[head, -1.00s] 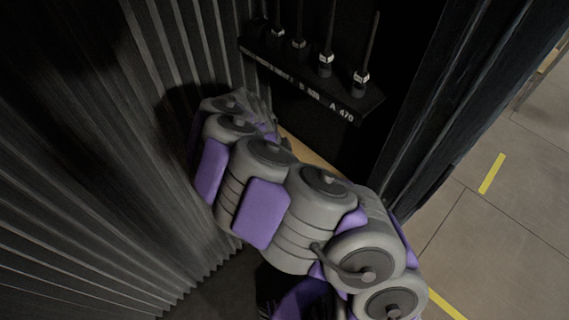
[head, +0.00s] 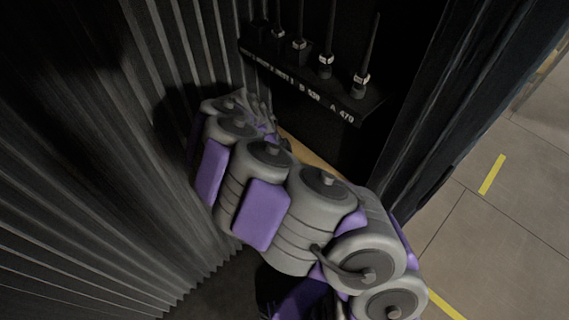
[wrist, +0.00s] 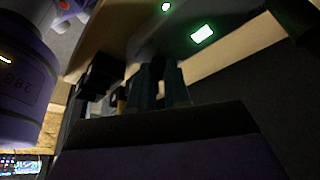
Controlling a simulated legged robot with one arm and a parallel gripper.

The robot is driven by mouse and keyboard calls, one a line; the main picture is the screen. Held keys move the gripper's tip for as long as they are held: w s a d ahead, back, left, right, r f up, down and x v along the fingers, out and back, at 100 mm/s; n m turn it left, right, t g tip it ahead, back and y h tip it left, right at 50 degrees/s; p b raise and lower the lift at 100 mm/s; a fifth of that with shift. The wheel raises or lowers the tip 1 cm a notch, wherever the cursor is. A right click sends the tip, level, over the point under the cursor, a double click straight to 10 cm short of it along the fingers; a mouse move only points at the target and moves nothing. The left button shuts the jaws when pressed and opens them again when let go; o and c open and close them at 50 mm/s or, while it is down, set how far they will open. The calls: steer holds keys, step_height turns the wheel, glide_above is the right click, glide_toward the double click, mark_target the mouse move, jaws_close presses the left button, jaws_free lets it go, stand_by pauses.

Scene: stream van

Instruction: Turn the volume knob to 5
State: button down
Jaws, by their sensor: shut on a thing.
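My gripper (wrist: 166,72) shows in the wrist view as two dark teal fingers reaching up to a pale wooden panel (wrist: 128,28). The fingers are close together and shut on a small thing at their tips. It is mostly hidden and too dark to make out; its place at the panel fits the volume knob. No dial marks or numbers can be read. In the head view my arm reaches into the dark corner, and its wrist end (head: 245,105) hides the fingers and the knob.
A black rack of microphones or antennas (head: 312,88) with white labels stands just behind my arm. Ribbed dark walls (head: 90,200) close in on the left. A green-lit display (wrist: 202,33) glows on the panel. Open tiled floor (head: 500,220) lies at the right.

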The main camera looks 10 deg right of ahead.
steer(key=c, duration=1.1)
jaws_free()
steer(key=p+v, duration=0.3)
steer(key=v, duration=1.4)
steer(key=shift+w+a+r, duration=0.1)
steer(key=shift+w+r, duration=0.05)
steer(key=shift+r, duration=0.05)
